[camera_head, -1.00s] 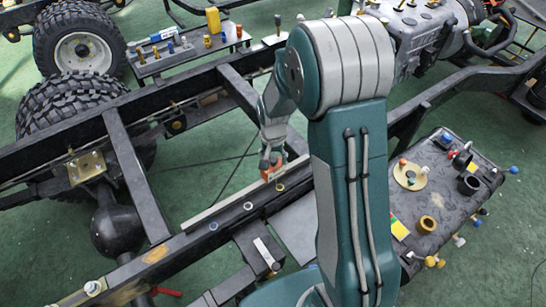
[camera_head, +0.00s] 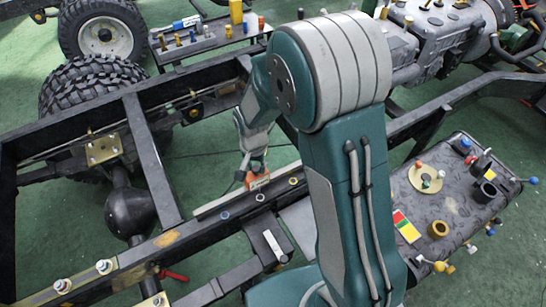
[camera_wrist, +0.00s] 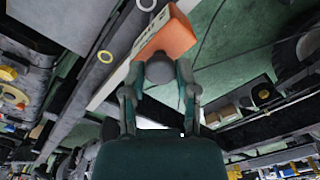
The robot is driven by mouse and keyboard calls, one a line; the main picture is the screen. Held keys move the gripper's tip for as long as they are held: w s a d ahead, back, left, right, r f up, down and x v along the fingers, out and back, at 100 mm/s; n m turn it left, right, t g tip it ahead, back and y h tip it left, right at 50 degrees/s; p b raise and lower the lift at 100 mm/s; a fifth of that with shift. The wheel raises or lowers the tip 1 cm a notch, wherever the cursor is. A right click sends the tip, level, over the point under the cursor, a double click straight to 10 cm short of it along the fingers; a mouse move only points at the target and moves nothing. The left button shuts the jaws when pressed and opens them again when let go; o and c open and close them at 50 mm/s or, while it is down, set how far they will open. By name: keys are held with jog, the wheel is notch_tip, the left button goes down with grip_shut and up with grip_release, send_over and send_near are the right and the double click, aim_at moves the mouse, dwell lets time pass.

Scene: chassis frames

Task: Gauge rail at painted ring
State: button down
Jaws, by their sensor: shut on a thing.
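My gripper (camera_head: 254,164) is shut on an orange gauge block (camera_head: 257,181) with a pale face and small dark marks. The block also shows in the wrist view (camera_wrist: 170,38), tilted, beside the dark chassis rail (camera_head: 190,236). In the head view it sits just behind the middle ring; contact with the rail cannot be told. Three rings are on the rail top: a bluish-white ring (camera_head: 225,215), a pale middle ring (camera_head: 260,197) and a yellow ring (camera_head: 293,181). Two rings show in the wrist view, the nearer one (camera_wrist: 105,57) left of the block.
A pale strip (camera_head: 209,208) runs along the rail's far side. A crossmember (camera_head: 152,165) stands left. A cart (camera_head: 458,205) with knobs, cups and a colour card is at right. A tray of small parts (camera_head: 205,40) is at the back.

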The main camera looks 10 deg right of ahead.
jog(key=shift+s+a, duration=0.15)
jog(key=shift+a, duration=0.4)
jog(key=shift+d, duration=0.15)
jog(key=shift+c, duration=1.9)
grip_release()
notch_tip(320, 180, up, 12)
